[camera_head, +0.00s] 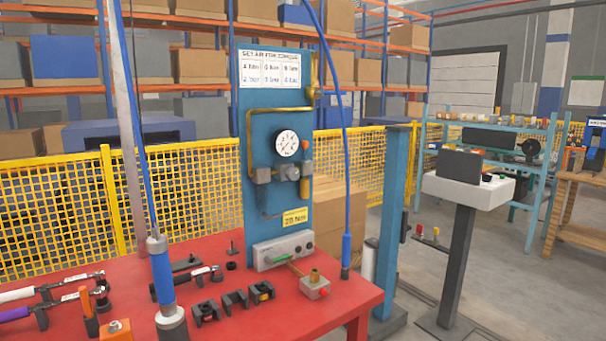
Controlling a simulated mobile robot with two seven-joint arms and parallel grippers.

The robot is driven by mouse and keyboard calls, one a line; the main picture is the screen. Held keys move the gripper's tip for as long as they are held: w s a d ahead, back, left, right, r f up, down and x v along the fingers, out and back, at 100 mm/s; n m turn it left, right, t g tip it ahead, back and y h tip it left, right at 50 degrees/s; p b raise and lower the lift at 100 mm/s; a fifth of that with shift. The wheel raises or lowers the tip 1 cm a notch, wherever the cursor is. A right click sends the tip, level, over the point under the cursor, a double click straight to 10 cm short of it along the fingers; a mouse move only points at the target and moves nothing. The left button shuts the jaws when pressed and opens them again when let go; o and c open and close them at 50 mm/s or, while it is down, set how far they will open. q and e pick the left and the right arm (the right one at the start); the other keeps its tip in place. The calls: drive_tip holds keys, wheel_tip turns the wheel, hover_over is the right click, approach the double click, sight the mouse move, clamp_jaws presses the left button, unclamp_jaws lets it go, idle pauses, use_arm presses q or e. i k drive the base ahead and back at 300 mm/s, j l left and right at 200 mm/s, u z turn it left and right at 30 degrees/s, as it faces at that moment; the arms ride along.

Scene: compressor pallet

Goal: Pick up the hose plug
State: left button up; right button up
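A blue hose (346,150) hangs down on the right side of the blue gauge panel (262,110). Its lower end is a thicker blue plug with a grey metal tip (345,272), which I take to be the hose plug. It hangs upright at the right part of the red table (235,328); I cannot tell whether the tip touches the table. A larger blue cylinder with grey ends (162,275) stands or hangs upright at the left front, below a blue line. Neither of my grippers is in view.
The table holds a grey box (283,250), a small block with a brass fitting (315,286), several black holders (234,301) and hand tools (55,300). A blue post (390,220) stands right of the table. A yellow mesh fence (60,210) runs behind.

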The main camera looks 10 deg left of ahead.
sight(346, 245)
drive_tip(key=i+l+z, duration=0.15)
drive_tip(key=i+l, duration=0.45)
drive_tip(key=i, duration=0.2)
